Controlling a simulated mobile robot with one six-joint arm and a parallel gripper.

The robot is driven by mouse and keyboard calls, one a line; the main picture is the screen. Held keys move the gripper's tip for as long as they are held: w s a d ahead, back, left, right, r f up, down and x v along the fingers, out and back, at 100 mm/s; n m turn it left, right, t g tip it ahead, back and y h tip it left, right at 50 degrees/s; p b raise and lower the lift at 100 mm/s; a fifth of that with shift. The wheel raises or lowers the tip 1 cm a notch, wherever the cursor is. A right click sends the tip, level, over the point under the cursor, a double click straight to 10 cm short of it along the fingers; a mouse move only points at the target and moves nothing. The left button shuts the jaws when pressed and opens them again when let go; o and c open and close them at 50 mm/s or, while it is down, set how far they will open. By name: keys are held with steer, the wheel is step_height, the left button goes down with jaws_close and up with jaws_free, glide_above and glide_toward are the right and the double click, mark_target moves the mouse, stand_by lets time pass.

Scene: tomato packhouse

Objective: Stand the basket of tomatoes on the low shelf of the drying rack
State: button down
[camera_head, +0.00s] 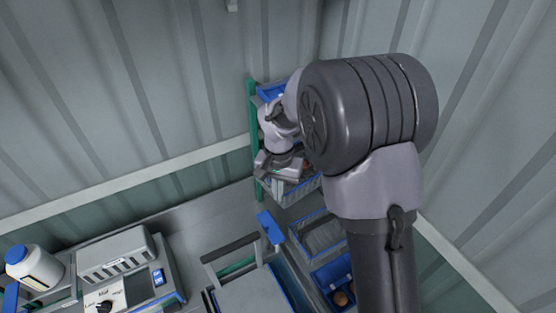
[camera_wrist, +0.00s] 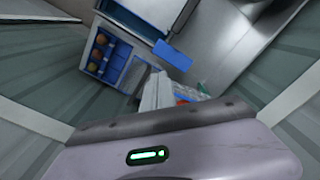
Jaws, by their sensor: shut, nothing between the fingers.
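The drying rack (camera_head: 253,112) stands in the far corner, with green posts and blue-edged shelves. A pale slatted basket (camera_head: 301,190) is at the rack, just below my gripper, with a little red showing inside. I cannot tell exactly how it rests on a shelf. My gripper (camera_head: 278,172) is shut and empty, close above the basket's left part. My arm covers the rack's right side. In the wrist view, a pale basket (camera_wrist: 155,92) with red tomatoes (camera_wrist: 186,94) shows just beyond the gripper's body, which hides its near part and the fingertips.
A blue crate with tomatoes (camera_wrist: 88,66) stands nearby, beside a grey bin (camera_head: 319,236). A bench with a grey device (camera_head: 114,256) and a white bottle (camera_head: 35,268) is at the lower left. Corrugated walls close in behind the rack and at the right.

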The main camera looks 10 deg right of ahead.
mark_target(286, 194)
steer(key=w+f+p, duration=0.1)
steer(key=f, duration=0.2)
steer(key=d+f, duration=0.1)
steer(key=f, duration=0.2)
steer(key=w+f+p, duration=0.1)
steer(key=f, duration=0.3)
steer(key=shift+w+d+p, duration=0.15)
steer(key=shift+w+p, duration=0.15)
steer(key=shift+w, duration=0.05)
steer(key=shift+w+d+f, duration=0.15)
steer(key=shift+w, duration=0.25)
steer(key=shift+w+d+f, duration=0.1)
steer(key=shift+w, duration=0.1)
steer(key=w+b, duration=0.1)
steer(key=w+d, duration=0.1)
steer(key=w, duration=0.1)
steer(key=shift+d+b, duration=0.1)
steer(key=shift+b, duration=0.25)
